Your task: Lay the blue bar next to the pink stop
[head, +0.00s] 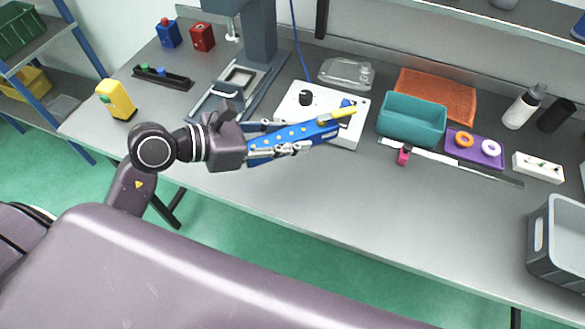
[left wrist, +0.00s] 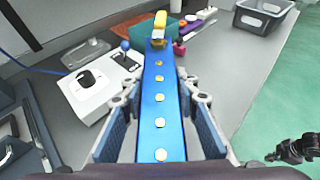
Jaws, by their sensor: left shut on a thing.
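The blue bar (head: 300,137) has a row of yellowish round spots along it and a yellow piece (head: 343,112) at its far end. My left gripper (head: 290,137) is shut on the blue bar near its close end. In the left wrist view the blue bar (left wrist: 160,105) points straight ahead between the two fingers (left wrist: 158,120). The pink stop (head: 403,155) stands on the table at the near edge of a light metal strip, to the right of the bar. My right gripper is not seen clearly in the head view.
A white box with a black knob (head: 290,108) lies under and behind the bar. A teal bin (head: 412,122), orange mat (head: 436,88) and purple tray (head: 472,157) with rings stand near the stop. A grey crate (head: 558,250) is at right. The table front is clear.

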